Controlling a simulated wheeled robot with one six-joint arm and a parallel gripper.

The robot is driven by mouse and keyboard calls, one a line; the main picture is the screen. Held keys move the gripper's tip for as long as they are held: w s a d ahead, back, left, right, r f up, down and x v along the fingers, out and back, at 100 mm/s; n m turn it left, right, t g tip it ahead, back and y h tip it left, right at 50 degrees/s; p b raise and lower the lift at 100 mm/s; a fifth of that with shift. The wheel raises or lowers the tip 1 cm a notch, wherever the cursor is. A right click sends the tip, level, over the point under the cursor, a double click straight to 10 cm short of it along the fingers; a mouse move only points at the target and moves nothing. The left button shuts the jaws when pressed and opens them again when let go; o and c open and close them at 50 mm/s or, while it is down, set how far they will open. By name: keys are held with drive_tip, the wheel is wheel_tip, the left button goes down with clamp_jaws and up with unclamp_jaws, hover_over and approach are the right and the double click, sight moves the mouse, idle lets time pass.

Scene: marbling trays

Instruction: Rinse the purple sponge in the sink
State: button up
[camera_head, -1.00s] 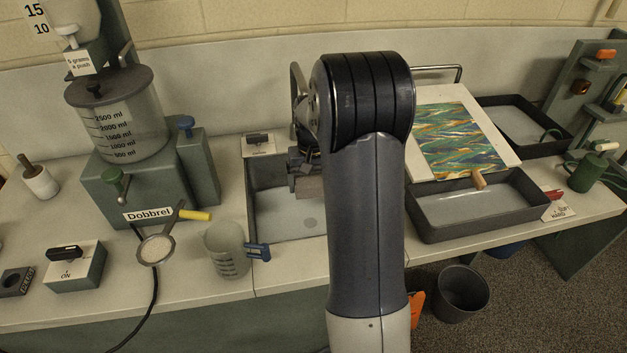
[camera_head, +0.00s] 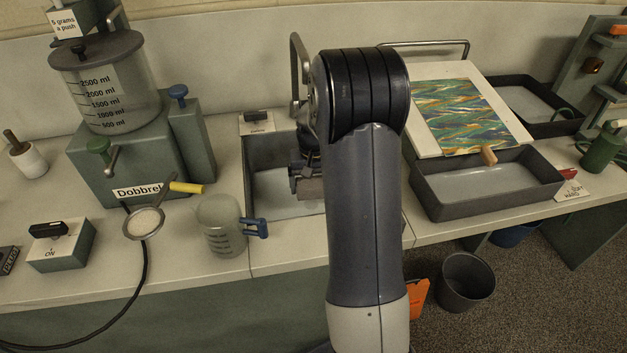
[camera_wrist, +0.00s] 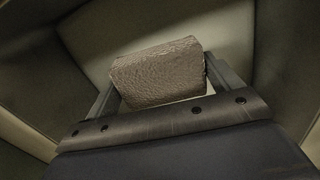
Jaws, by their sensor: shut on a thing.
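The sink (camera_head: 264,152) is a grey basin set in the counter left of my arm, with a pale floor. My gripper (camera_head: 306,172) is over or inside it, pointing down and partly hidden by my own arm. A block-shaped, wrinkled sponge (camera_head: 311,190) is in its jaws; it looks grey-brown rather than clearly purple. In the wrist view the sponge (camera_wrist: 160,72) sits between the two fingers, with pale and dark surfaces around it. I cannot tell whether it touches the sink floor. A metal tap (camera_head: 296,75) rises behind the sink, partly hidden by my arm.
A measuring jug (camera_head: 218,225) with a blue handle stands just left of the sink. A grey tray (camera_head: 490,205) and a marbled sheet (camera_head: 462,115) are to the right. A bin (camera_head: 467,285) stands on the floor.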

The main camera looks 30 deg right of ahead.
drive_tip(key=shift+f+b, duration=3.45)
drive_tip(key=shift+f, duration=2.1)
drive_tip(key=shift+o, duration=0.2)
drive_tip(key=shift+w, duration=0.15)
